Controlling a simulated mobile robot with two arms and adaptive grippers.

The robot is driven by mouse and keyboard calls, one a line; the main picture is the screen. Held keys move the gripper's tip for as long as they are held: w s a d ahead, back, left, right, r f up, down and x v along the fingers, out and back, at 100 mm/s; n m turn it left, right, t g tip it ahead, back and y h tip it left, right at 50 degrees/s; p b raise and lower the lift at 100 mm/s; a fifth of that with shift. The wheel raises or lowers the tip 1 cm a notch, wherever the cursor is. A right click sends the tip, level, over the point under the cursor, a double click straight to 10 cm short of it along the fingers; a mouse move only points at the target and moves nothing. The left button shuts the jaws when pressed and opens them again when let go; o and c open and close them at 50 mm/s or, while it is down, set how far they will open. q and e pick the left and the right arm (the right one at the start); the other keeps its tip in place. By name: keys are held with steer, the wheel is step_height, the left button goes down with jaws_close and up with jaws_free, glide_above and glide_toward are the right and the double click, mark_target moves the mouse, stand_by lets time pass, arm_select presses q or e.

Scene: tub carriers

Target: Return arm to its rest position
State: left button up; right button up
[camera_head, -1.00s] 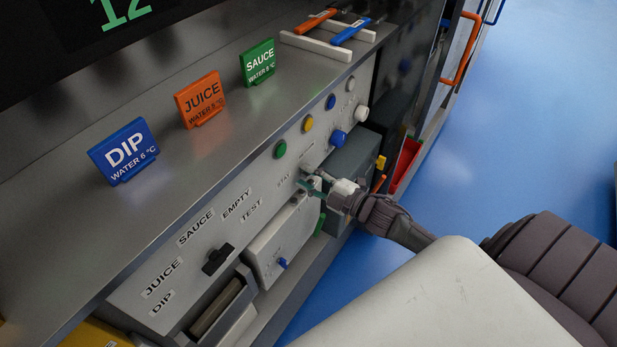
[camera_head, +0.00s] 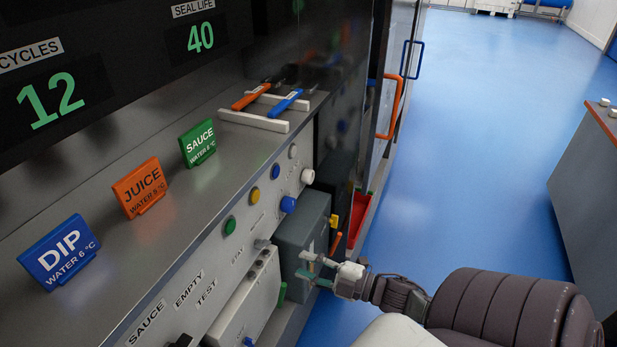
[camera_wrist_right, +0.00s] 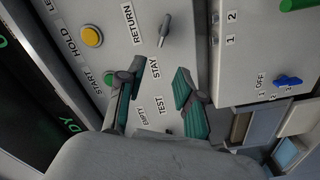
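My right gripper (camera_head: 318,270) is in front of the machine's front panel, beside the dark grey box (camera_head: 301,232). In the right wrist view its two green-padded fingers (camera_wrist_right: 158,103) are spread apart with nothing between them. A small metal toggle lever (camera_wrist_right: 165,32) by the labels RETURN and STAY lies beyond the fingertips, apart from them. My right arm (camera_head: 490,310) comes in from the lower right. My left gripper is not in view.
Signs DIP (camera_head: 60,250), JUICE (camera_head: 139,187) and SAUCE (camera_head: 198,143) stand on the steel counter (camera_head: 150,245). Orange and blue handled tools lie on a white rack (camera_head: 254,121). Blue floor (camera_head: 480,150) is free to the right, before a grey cabinet (camera_head: 585,185).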

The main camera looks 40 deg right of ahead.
stand_by(0.5)
steer(key=s+d+f+m+g+h, duration=0.25)
steer(key=s+f+m, duration=0.2)
steer(key=f, duration=0.85)
steer(key=s+d+f+m+g+h, duration=0.1)
steer(key=s+f+m+g+h, duration=0.3)
steer(key=f, duration=0.9)
steer(key=s+a+f+m+g, duration=0.2)
steer(key=s+a+f+g, duration=0.2)
steer(key=s+a+f, duration=0.3)
steer(key=s+a+f+m+g, duration=0.3)
steer(key=s+a+f+g, duration=0.2)
steer(key=s+f, duration=0.8)
steer(key=s+a, duration=0.3)
steer(key=shift+s+m, duration=0.35)
steer(key=shift+s, duration=0.05)
